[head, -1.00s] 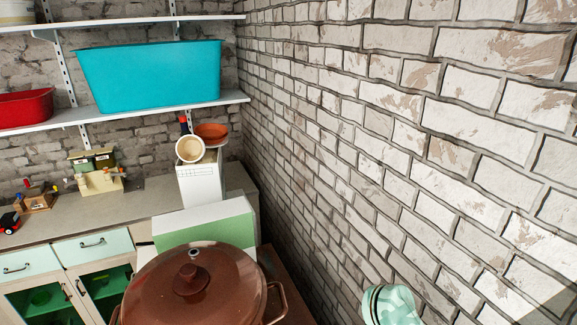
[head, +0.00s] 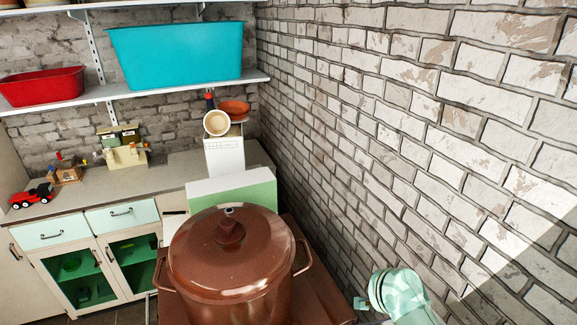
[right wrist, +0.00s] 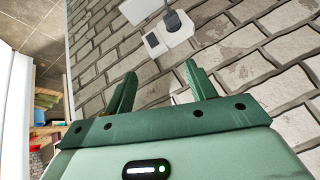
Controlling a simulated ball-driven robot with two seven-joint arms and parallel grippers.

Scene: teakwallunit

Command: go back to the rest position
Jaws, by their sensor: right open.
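My right arm shows as a pale green link at the lower right of the head view, beside the brick wall. My right gripper (right wrist: 160,92) is in the right wrist view, with its two green fingers apart and nothing between them. It points at the brick wall (right wrist: 240,60). My left gripper is not in the head view.
A lidded brown pot (head: 230,255) stands close in front on a brown surface. Behind it are a green-and-white box (head: 235,190) and a counter (head: 80,192) with small toys. Shelves above hold a turquoise tub (head: 180,55) and a red tub (head: 42,87).

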